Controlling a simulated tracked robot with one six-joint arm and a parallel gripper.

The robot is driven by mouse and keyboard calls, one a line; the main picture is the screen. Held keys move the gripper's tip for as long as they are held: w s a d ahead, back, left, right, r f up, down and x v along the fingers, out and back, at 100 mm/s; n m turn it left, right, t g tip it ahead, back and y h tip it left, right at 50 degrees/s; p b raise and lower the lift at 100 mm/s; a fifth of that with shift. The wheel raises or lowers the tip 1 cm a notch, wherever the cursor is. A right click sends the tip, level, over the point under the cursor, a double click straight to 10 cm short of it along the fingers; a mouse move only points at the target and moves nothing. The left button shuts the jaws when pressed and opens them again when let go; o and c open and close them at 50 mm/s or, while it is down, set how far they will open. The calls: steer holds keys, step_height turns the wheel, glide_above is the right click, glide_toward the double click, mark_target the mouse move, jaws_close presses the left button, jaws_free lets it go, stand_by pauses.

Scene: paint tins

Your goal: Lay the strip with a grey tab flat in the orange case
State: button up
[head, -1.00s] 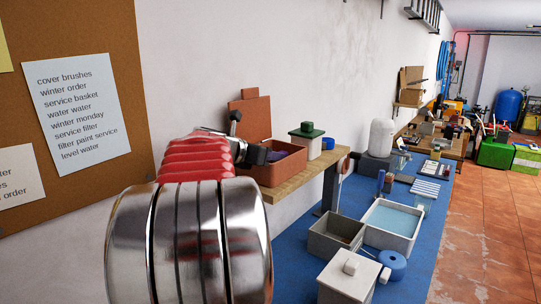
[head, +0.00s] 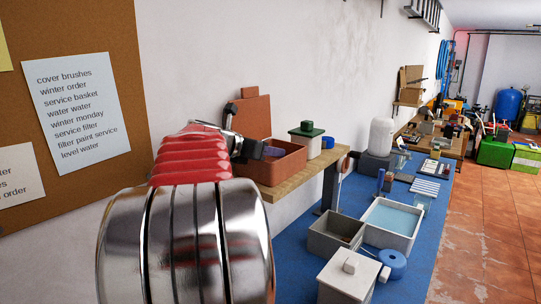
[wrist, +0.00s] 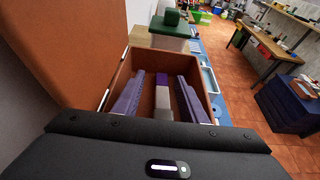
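The orange case (head: 296,166) stands on a wooden shelf with its lid (head: 254,116) raised at the back; its inside fills the middle of the wrist view (wrist: 122,75). My gripper (wrist: 159,100) reaches into the case with its two purple-grey ridged fingers apart. Between them is the strip, with a purple part (wrist: 162,78) and a grey tab (wrist: 163,103). A gap shows on each side of it. The strip seems to lie lower, inside the case; its near end is hidden by my gripper body. The head view does not show the strip clearly.
A pale box with a green lid (head: 306,137) and a blue round item (head: 328,142) stand right of the case on the shelf (head: 318,165). The wall is close behind. Below, a blue bench (head: 300,255) holds trays and boxes.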

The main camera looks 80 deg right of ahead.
steer(key=v, duration=1)
steer(key=shift+a, duration=0.25)
steer(key=shift+w+r, duration=0.15)
steer(key=w+a+f+m+t+y, duration=0.2)
steer(key=w+a+f+t, duration=0.15)
steer(key=a, duration=0.55)
steer(key=w+a+f+m+t+y, duration=0.1)
steer(key=w+a+f+m+t, duration=0.1)
steer(key=w+a+f, duration=0.5)
steer(key=w+a+f+m+t+y, duration=0.2)
steer(key=w+a+f, duration=0.1)
steer(key=a, duration=0.7)
steer(key=s+a+f+m+t+y, duration=0.1)
steer(key=a+f+m+y, duration=0.1)
steer(key=a, duration=0.7)
steer(key=a+f+m+t+y, duration=0.1)
steer(key=a+f+m+y, duration=0.2)
steer(key=a, duration=0.7)
steer(key=s+a+f+m+t+y, duration=0.1)
steer(key=a+f+m+y, duration=0.1)
steer(key=a+f, duration=0.3)
steer(key=a, duration=0.4)
steer(key=shift+s+a+f+y, duration=0.3)
steer(key=shift+a+f+y, duration=0.05)
steer(key=shift+f+y, duration=0.05)
